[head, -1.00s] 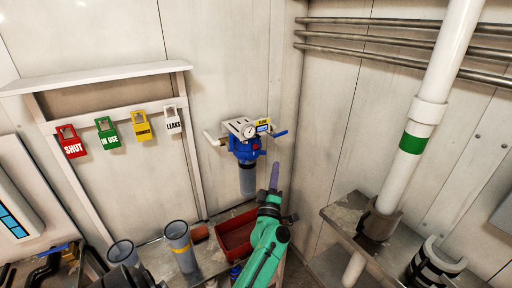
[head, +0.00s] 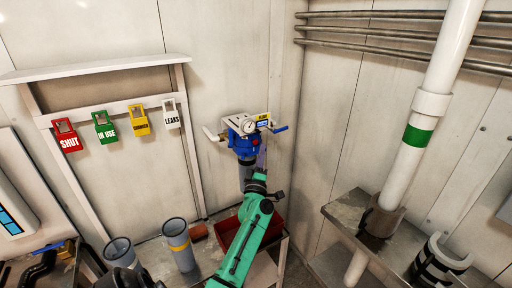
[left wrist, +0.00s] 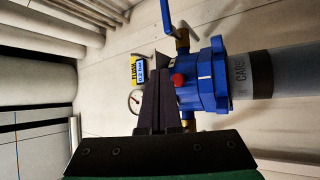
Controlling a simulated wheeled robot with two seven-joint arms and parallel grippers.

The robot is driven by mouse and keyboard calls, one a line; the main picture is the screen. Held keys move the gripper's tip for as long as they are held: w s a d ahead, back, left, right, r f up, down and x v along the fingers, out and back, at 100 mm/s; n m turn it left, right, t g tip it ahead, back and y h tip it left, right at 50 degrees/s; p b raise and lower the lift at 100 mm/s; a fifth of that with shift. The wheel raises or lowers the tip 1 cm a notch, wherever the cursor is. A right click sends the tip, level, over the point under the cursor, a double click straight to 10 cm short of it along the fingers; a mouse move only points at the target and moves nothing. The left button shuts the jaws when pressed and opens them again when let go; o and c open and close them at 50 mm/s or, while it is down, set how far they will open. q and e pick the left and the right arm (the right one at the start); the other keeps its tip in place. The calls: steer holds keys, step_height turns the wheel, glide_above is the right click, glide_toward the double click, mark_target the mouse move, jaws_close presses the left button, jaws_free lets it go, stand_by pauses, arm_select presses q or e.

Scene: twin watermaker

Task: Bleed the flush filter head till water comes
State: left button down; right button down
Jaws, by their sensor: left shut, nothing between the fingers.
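The blue filter head (head: 242,146) hangs on the back wall, with a round gauge (head: 249,128), a yellow-and-blue tag (head: 263,119) and a blue lever (head: 280,129) at its right. A grey canister (head: 245,172) hangs under it. My left gripper (head: 262,158) is shut and empty at the head's lower right. In the left wrist view the shut fingers (left wrist: 160,75) point past the head (left wrist: 205,80) and partly cover the gauge (left wrist: 135,102). A red button (left wrist: 178,79) on the head shows beside the fingers; I cannot tell whether they touch. My right gripper is not in view.
A red tray (head: 270,229) sits below, partly behind my arm. Two grey cylinders, one with a yellow band (head: 179,246), stand on the bench. Coloured tags, including a red one (head: 68,137), hang at the left. A white pipe (head: 413,140) rises at the right.

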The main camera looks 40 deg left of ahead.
arm_select(q)
steer(key=shift+w+a, duration=0.2)
steer(key=shift+a, duration=0.55)
stand_by(0.9)
stand_by(0.5)
steer(key=shift+w+a, duration=0.15)
steer(key=shift+a, duration=0.25)
steer(key=shift+w+a+b, duration=0.1)
steer(key=shift+a+b, duration=0.35)
steer(key=shift+b, duration=0.05)
stand_by(0.5)
steer(key=shift+r, duration=0.1)
stand_by(1.0)
steer(key=shift+s+d+p, duration=0.25)
steer(key=shift+d+p, duration=0.2)
steer(key=shift+d, duration=0.4)
